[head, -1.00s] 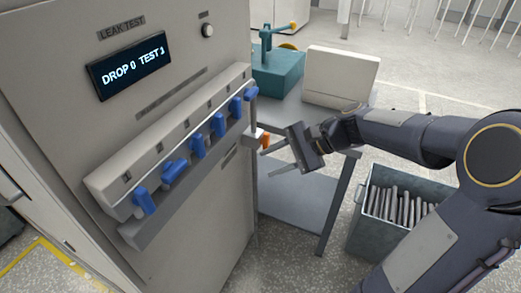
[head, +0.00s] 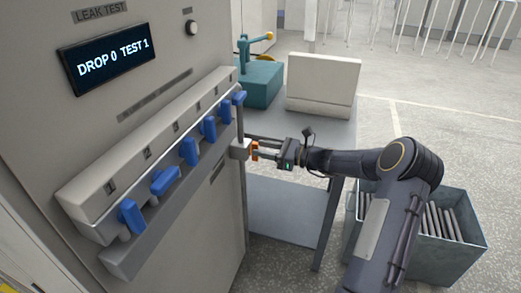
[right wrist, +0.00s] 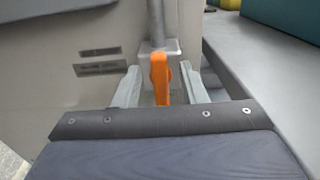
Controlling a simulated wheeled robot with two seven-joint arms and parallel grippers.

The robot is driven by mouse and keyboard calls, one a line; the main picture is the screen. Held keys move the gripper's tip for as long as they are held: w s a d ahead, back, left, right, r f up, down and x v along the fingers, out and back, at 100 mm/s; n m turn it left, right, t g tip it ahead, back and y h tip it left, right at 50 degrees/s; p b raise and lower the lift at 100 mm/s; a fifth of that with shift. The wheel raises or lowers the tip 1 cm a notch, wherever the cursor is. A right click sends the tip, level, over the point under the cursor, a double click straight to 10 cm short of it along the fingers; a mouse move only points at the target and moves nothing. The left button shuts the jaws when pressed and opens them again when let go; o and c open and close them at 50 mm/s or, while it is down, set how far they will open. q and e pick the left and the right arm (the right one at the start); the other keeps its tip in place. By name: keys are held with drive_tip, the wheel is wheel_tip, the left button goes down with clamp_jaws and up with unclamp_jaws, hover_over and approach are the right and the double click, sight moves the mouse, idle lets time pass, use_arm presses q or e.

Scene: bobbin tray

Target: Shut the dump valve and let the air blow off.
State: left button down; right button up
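The dump valve has an orange handle (head: 254,150) on a light grey block (head: 239,150) at the right edge of the test cabinet. In the right wrist view the orange handle (right wrist: 160,76) stands upright between my gripper's two fingers, with the valve block (right wrist: 172,54) behind it. My right gripper (head: 264,151) is open around the handle, and a gap shows on both sides of it. A grey pipe (right wrist: 156,20) runs up from the block. The cabinet display (head: 112,57) reads "DROP 0 TEST 1". My left gripper is not in view.
A row of several blue handles (head: 189,151) runs along the cabinet front. Behind my right gripper stands a grey table (head: 300,125) with a teal device (head: 260,82) and a pale box (head: 324,84). A bin of metal rods (head: 465,255) stands at the lower right.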

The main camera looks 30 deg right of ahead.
drive_tip(key=shift+w+a, duration=0.4)
drive_tip(key=shift+w, duration=0.05)
clamp_jaws()
